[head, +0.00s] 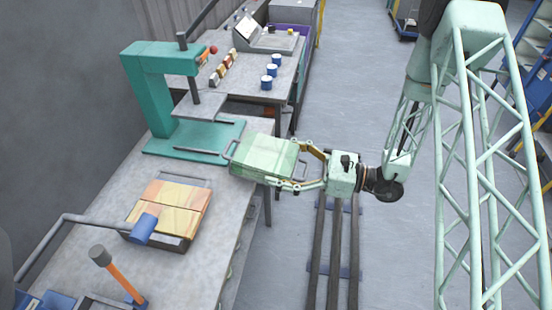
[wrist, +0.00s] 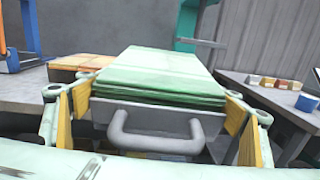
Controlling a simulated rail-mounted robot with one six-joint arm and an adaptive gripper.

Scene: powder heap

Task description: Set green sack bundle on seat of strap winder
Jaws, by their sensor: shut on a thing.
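The green sack bundle (head: 266,153) is a flat stack on a grey tray with loop handles. My gripper (head: 303,166) is shut on it from the right, one finger on each side. In the wrist view the bundle (wrist: 160,72) lies level between the yellow pads, with the tray's near handle (wrist: 158,138) facing me. It is beside the teal machine (head: 150,85), at the bench's right edge, close to the machine's flat teal base (head: 195,138). No label shows which fixture is the strap winder; the teal machine may be it. Contact below the bundle is hidden.
An orange and yellow sack bundle (head: 172,207) lies on the near bench (head: 215,225), beside a blue-headed bar (head: 143,229) and an orange-handled mallet (head: 118,272). Several blue-and-white cups (head: 267,82) stand on the far bench. The floor aisle right of the benches has rails.

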